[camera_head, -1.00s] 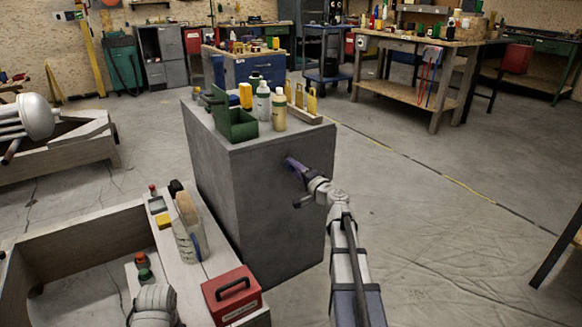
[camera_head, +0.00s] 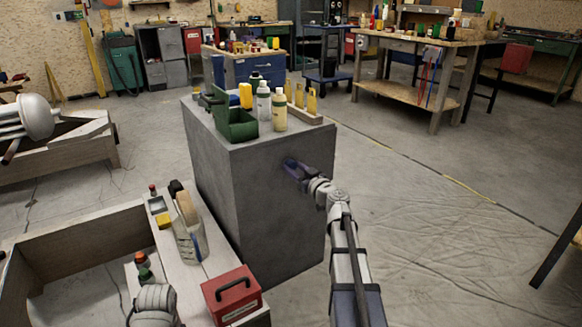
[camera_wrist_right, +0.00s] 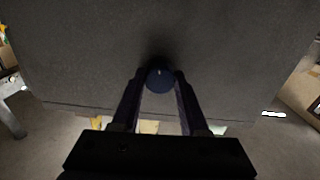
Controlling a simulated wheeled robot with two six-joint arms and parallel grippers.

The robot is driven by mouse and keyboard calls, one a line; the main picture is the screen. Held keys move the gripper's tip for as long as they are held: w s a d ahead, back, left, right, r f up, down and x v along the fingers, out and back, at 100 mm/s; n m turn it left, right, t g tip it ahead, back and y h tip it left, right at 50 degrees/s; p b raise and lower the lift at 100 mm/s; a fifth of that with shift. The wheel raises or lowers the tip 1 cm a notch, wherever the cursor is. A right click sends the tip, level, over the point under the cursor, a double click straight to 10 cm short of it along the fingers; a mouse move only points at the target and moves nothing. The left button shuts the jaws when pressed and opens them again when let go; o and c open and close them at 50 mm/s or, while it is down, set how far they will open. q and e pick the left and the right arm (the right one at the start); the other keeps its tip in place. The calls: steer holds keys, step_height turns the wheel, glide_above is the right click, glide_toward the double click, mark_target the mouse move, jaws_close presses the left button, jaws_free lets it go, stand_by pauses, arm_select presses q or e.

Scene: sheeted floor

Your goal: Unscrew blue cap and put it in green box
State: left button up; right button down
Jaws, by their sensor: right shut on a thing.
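A round dark blue cap (camera_wrist_right: 160,79) shows in the right wrist view against the grey side of a cabinet (camera_head: 280,220). My right gripper (camera_wrist_right: 160,84) is shut on the cap, one finger on each side. In the head view my right gripper (camera_head: 295,169) reaches the cabinet's side face and hides the cap. The green box (camera_head: 236,128) is open-topped and stands on the cabinet top, above and left of the gripper. My left gripper is not in view; only part of what looks like my left arm shows at the bottom left.
Bottles (camera_head: 279,112) stand beside the green box on the cabinet top, with yellow items in a wooden rack (camera_head: 312,116) to the right. A red toolbox (camera_head: 232,296) sits on a wooden bench at lower left. The sheeted floor (camera_head: 430,240) at right is clear.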

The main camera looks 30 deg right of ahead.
steer(key=shift+n, duration=0.5)
steer(key=shift+c, duration=1.7)
jaws_free()
steer(key=shift+c, duration=0.4)
steer(key=shift+c, duration=0.4)
